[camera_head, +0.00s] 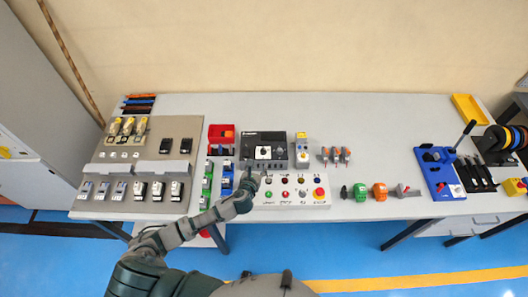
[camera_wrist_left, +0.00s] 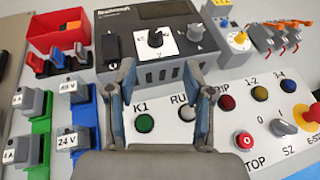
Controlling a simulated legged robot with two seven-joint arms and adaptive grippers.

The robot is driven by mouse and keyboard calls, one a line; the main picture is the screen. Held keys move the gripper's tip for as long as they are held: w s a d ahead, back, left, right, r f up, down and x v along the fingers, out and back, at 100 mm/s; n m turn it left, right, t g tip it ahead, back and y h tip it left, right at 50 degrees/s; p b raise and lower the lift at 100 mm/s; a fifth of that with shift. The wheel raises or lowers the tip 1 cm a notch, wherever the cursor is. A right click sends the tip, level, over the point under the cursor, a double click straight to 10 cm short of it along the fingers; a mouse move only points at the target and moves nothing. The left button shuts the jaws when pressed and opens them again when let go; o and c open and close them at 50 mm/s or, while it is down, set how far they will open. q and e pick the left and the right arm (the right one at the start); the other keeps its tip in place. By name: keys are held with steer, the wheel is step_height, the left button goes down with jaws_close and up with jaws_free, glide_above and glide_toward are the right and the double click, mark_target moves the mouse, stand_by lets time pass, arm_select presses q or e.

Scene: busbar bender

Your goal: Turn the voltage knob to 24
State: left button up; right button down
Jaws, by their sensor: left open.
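The voltage knob (camera_wrist_left: 155,39) is a black knob with a light pointer mark on a white dial plate, on the front of a dark grey power unit (camera_head: 263,138). In the head view the white dial plate (camera_head: 263,152) shows in the middle of the table. The dial's numbers are too small to read. My left gripper (camera_head: 247,172) is just in front of the unit. In the left wrist view my left gripper (camera_wrist_left: 158,72) is open, with nothing between its fingers, and the knob appears beyond the gap between them. My right gripper is not in view.
A white button panel (camera_head: 290,190) lies in front of the unit. Green and blue terminal blocks (camera_wrist_left: 75,138), one labelled 24 V, stand to its left. A red bin (camera_head: 221,134) is behind them, and a grey box with a yellow knob (camera_head: 302,150) stands right of the unit.

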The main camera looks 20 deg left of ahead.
mark_target(262, 151)
arm_select(q)
steer(key=x, duration=0.7)
steer(key=shift+s+a+f, duration=0.1)
steer(key=shift+a, duration=0.25)
steer(key=x, duration=0.2)
steer(key=b+x, duration=0.1)
steer(key=x, duration=0.1)
steer(key=shift+s+a, duration=0.1)
steer(key=shift+a, duration=0.25)
steer(key=shift+w+f, duration=0.15)
steer(key=shift+w, duration=0.1)
steer(key=shift+w+d, duration=0.2)
steer(key=shift+d, duration=0.25)
steer(key=c, duration=0.7)
jaws_close()
steer(key=shift+a, duration=0.25)
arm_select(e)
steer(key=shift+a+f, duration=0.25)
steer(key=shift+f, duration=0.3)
